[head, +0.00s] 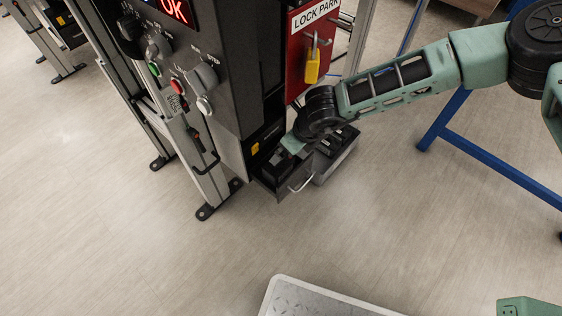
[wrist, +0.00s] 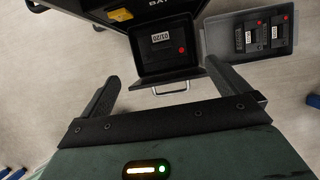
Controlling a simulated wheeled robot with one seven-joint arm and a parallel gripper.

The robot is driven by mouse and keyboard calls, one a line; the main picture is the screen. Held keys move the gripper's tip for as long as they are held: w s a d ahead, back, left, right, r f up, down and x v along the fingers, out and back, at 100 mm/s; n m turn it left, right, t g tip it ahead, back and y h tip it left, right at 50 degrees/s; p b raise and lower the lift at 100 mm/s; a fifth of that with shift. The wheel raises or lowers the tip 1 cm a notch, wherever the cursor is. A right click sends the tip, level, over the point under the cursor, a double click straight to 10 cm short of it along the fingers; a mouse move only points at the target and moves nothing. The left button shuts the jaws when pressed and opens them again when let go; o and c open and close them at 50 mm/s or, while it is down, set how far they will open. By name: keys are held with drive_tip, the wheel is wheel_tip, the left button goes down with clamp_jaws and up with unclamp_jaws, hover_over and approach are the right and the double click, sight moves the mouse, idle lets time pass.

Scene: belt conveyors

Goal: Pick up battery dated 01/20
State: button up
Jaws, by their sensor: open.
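The battery labelled 01/20 (wrist: 162,52) is black with a white label and a red dot. It lies in the pulled-out dark drawer (wrist: 190,78), which has a metal handle (wrist: 171,90) at its front. My gripper (wrist: 162,72) is open and empty, its two dark fingers spread on either side of the drawer front in the wrist view. In the head view my gripper end (head: 294,145) is over the drawer (head: 268,187), low beside the cabinet. The arm partly hides the drawer's contents there, and the label cannot be read.
The dark cabinet (head: 225,65) stands behind, with a red lock panel (head: 297,65) and yellow padlock (head: 312,66). Blue legs (head: 455,112) stand right.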

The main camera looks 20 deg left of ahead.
sight(280, 164)
drive_tip(key=b+x, duration=0.4)
drive_tip(key=x, duration=0.7)
drive_tip(key=shift+s+f+b, duration=0.1)
drive_tip(key=shift+b, duration=0.25)
drive_tip(key=b+x, duration=0.2)
drive_tip(key=x, duration=0.1)
drive_tip(key=b+x, duration=0.1)
drive_tip(key=x, duration=0.1)
drive_tip(key=shift+d+f+b, duration=0.25)
drive_tip(key=shift+d+b, duration=0.1)
drive_tip(key=shift+r, duration=0.1)
drive_tip(key=c, duration=1.2)
drive_tip(key=shift+a+r, duration=0.1)
drive_tip(key=shift+r, duration=0.05)
drive_tip(key=c, duration=0.4)
drive_tip(key=shift+o, duration=0.2)
